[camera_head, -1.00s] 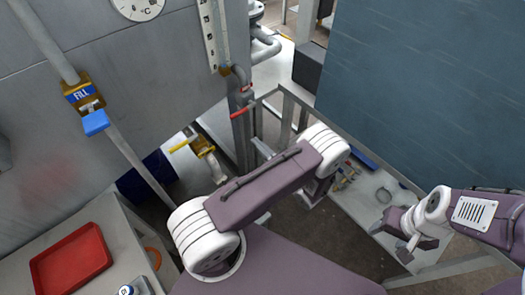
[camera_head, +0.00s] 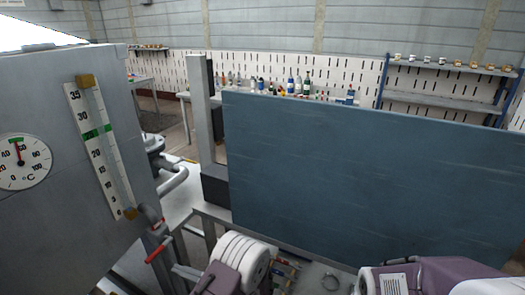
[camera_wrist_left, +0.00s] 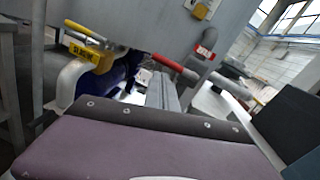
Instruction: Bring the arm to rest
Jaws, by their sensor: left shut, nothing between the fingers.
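My left arm (camera_head: 240,262) comes up at the bottom edge of the head view, with its white ringed joint and purple link showing.
A large blue panel (camera_head: 360,170) stands in front. At left is a grey cabinet with a dial (camera_head: 22,160), a thermometer scale (camera_head: 100,145) and a red-handled valve (camera_head: 156,250), close to my left arm. The wrist view also shows a yellow-handled valve (camera_wrist_left: 88,50). Shelves stand behind.

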